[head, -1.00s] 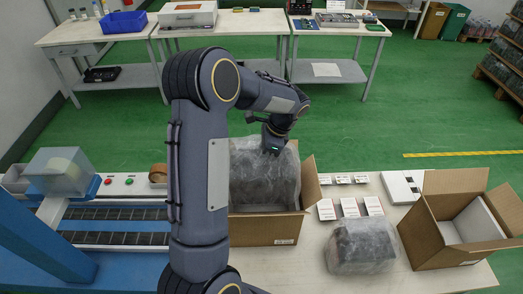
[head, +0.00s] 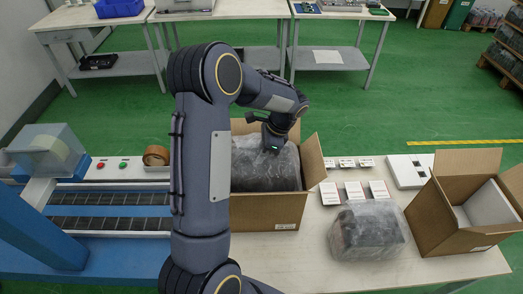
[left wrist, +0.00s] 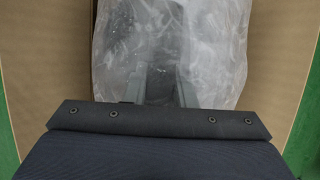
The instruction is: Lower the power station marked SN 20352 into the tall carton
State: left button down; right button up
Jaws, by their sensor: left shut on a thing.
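A dark power station in clear plastic wrap (head: 262,172) sits mostly inside an open brown carton (head: 265,212), its top near the rim. The wrapped unit also fills the middle of the left wrist view (left wrist: 125,45), with carton walls on both sides (left wrist: 274,70). My left gripper (head: 272,149) is above the carton and shut on the station's top; its fingertips are partly hidden. A second wrapped station (head: 366,232) lies on the bench to the right. No SN marking is readable. My right gripper is not in view.
Another open carton (head: 438,222) stands at the right with a pale panel inside. Small white boxes (head: 354,190) lie between the cartons. A white device (head: 408,172) is behind them. A conveyor (head: 110,222) and tape roll (head: 156,155) are at left.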

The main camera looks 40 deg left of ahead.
pick_arm(q)
notch_tip(320, 180, down, 10)
jog(key=b, duration=0.8)
jog(key=shift+w+f, duration=0.1)
jog(key=shift+f, duration=0.15)
jog(key=shift+f+b, duration=0.9)
jog(key=shift+f, duration=0.6)
jog(key=c, duration=1.1)
grip_release()
jog(key=shift+s+d+f, duration=0.1)
jog(key=shift+s+f, duration=0.1)
notch_tip(320, 180, up, 22)
jog(key=p, duration=1.7)
jog(key=shift+r+p, duration=0.2)
jog(key=shift+p, duration=0.1)
jog(key=shift+f, duration=0.1)
jog(key=shift+w, duration=0.1)
